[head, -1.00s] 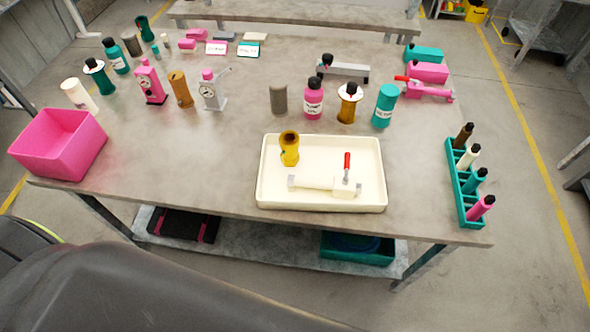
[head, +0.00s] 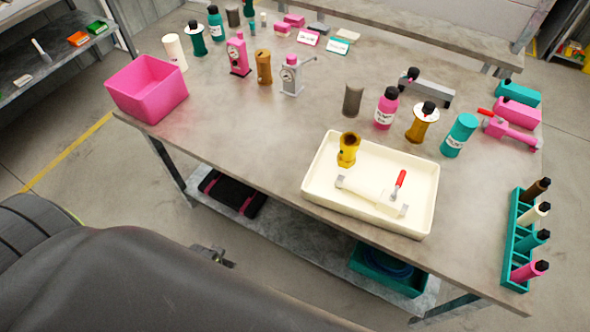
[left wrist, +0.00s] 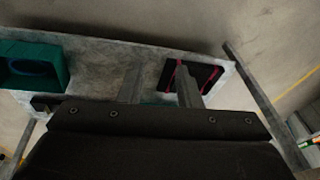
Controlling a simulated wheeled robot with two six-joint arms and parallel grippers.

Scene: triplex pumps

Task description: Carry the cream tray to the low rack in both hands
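The cream tray (head: 322,192) lies flat on the bench top near its front edge, right of centre in the head view. In it are a yellow cup-like fitting (head: 347,150) and a pale clamp-like part with a red handle (head: 398,186). My left gripper shows small at the bench's front (head: 213,255), below the top and left of the tray, not touching it. In the left wrist view its two fingers (left wrist: 158,87) are apart with nothing between them, in front of the lower shelf. My right gripper is in neither view.
A pink bin (head: 147,92) stands at the bench's left corner, a teal rack of bottles (head: 512,240) at its right end. Bottles and pumps stand behind the tray. The lower shelf (head: 300,246) holds a teal crate (head: 388,278). A grey shelf rack (head: 62,52) stands upper left.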

